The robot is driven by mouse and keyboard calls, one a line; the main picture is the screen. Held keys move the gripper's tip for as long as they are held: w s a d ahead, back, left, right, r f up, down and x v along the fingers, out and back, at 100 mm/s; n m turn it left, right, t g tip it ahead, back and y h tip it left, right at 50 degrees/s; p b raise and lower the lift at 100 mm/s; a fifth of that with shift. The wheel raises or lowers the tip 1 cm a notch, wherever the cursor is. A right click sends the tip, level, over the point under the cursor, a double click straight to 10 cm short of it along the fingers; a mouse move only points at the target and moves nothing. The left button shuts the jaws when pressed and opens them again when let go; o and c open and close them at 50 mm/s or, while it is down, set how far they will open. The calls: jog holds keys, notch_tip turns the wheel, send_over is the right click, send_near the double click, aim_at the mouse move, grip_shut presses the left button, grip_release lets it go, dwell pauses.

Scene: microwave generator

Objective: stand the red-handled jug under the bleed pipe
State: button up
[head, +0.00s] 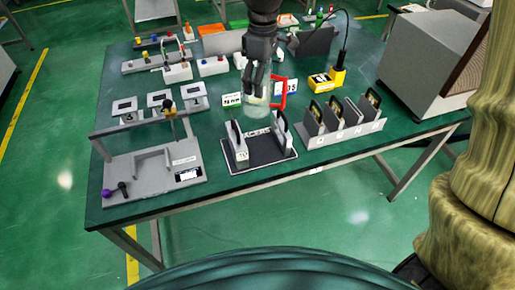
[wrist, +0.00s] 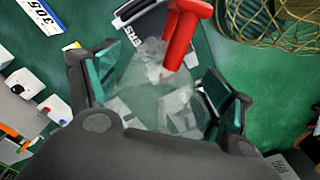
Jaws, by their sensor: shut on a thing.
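The jug is clear with a red handle. In the head view its body (head: 258,112) hangs below my gripper (head: 256,90), with the red handle (head: 281,93) on its right. My gripper is shut on the clear body and seems to hold it above the table. In the wrist view the clear jug (wrist: 160,95) lies between both fingers, its red handle (wrist: 181,35) pointing up the picture. A grey station (head: 150,175) at the front left carries a raised grey bar (head: 128,128), perhaps the bleed pipe, with a yellow-and-black knob. Its outlet is hard to make out.
A dark mat (head: 262,163) with two upright dark-handled pieces lies at the front middle. A grey rack (head: 345,137) with several slots stands right of it. Small framed panels (head: 160,99) stand behind the station. A large grey box (head: 430,62) fills the right end.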

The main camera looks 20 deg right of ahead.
notch_tip(320, 180, down, 18)
jog(key=p, duration=0.3)
jog(key=shift+p, duration=0.4)
jog(key=shift+f, duration=0.1)
jog(key=o, duration=1.1)
jog(key=shift+c, duration=0.2)
